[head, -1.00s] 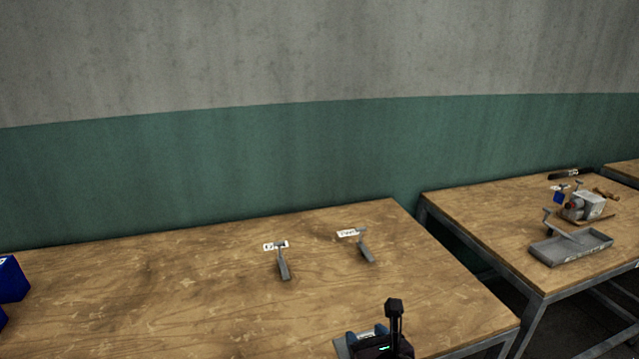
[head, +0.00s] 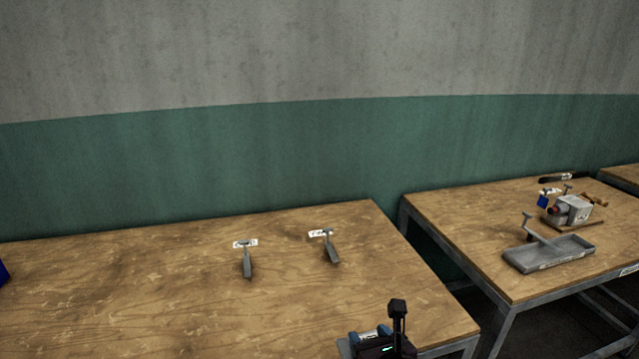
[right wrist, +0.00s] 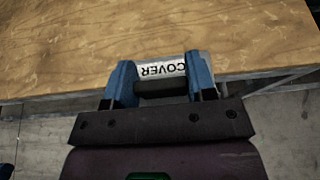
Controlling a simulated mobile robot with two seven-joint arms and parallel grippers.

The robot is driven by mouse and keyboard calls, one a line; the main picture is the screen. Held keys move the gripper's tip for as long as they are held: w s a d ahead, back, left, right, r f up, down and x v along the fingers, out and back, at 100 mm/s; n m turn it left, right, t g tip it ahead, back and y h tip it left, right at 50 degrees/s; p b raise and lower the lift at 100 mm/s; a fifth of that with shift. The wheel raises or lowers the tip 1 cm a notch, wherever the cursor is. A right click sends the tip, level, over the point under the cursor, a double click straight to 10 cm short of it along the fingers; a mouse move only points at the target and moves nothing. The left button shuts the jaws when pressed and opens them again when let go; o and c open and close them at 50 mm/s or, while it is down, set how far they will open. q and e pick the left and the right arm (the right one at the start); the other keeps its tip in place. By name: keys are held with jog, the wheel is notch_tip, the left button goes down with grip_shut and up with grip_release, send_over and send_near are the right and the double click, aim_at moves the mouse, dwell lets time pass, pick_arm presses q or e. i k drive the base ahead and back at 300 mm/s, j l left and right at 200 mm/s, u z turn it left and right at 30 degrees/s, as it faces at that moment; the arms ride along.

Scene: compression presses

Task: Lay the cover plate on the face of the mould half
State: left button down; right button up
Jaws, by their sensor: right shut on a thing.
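My right gripper (head: 371,334) is low in the head view, over the near right part of the left table. In the right wrist view its blue fingers (right wrist: 160,66) are shut on the cover plate (right wrist: 163,71), whose white label reads COVER upside down. Most of the plate is hidden by the gripper. I cannot make out for sure which thing is the mould half. My left gripper is not in view.
Two small grey pieces (head: 247,264) (head: 331,250) with white labels are on the left table (head: 130,290). The right table (head: 470,225) holds a grey tray (head: 549,254) and a grey boxy device (head: 574,209). A gap separates the tables.

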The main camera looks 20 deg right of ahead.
aim_at(577, 206)
jog(key=l, duration=0.75)
jog(key=l+u, duration=0.15)
jog(key=l, duration=0.6)
jog(key=k+l, duration=0.1)
jog(key=l, duration=0.6)
jog(key=l+u, duration=0.1)
jog(key=l, duration=0.65)
jog(key=k+l, duration=0.15)
jog(key=l, duration=0.6)
jog(key=l+u, duration=0.15)
jog(key=l, duration=0.6)
jog(key=i+l, duration=0.1)
jog(key=l, duration=0.25)
jog(key=i+l, duration=0.1)
jog(key=l, duration=0.25)
jog(key=i+l, duration=0.1)
jog(key=l, duration=0.25)
